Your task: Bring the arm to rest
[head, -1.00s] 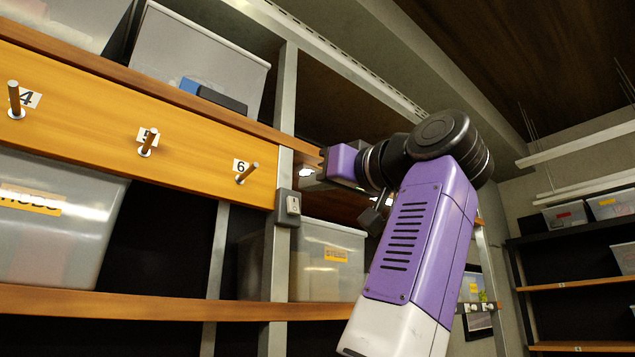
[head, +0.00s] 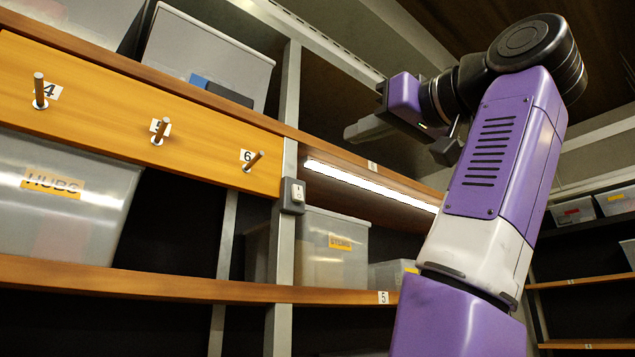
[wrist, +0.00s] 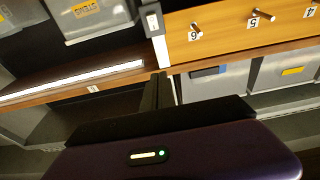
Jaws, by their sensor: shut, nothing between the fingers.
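My arm is raised at the right of the head view, with its purple and white links bent at a black joint. My gripper (wrist: 160,80) shows in the wrist view as two dark fingers pressed together with nothing between them. In the head view its purple body is at the end of the arm, in front of the shelving, and its fingertips are hard to make out. It holds nothing and appears clear of the shelf.
An orange board (head: 120,110) with numbered pegs is at the left. A switch box (head: 293,195) sits on the metal post beside a lit strip lamp (head: 370,185). Clear bins (head: 62,200) stand on the lower shelf. More shelving stands at the far right.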

